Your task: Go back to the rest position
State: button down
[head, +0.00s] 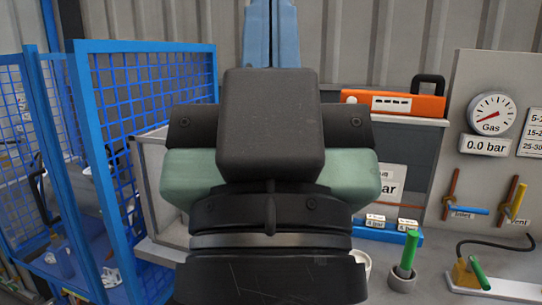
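My gripper (270,130) fills the middle of the head view, seen from behind. A dark block covers its centre, with a pale green body showing on both sides and a dark wrist with a metal ring below. Its fingers cannot be made out, so I cannot tell whether it is open, shut or holding anything. A pale blue upright piece (271,35) rises above the dark block. I cannot tell whether it belongs to the gripper or stands behind it.
A blue mesh fence (150,105) stands close at left. At right are an orange case (396,104), a gas gauge panel (492,118), blue (468,209) and yellow (518,202) valve handles, and a green-handled item (407,257) on the grey bench. My arm hides the middle.

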notch_tip(320, 180, up, 14)
jog(key=p, duration=1.1)
jog(key=shift+f, duration=0.1)
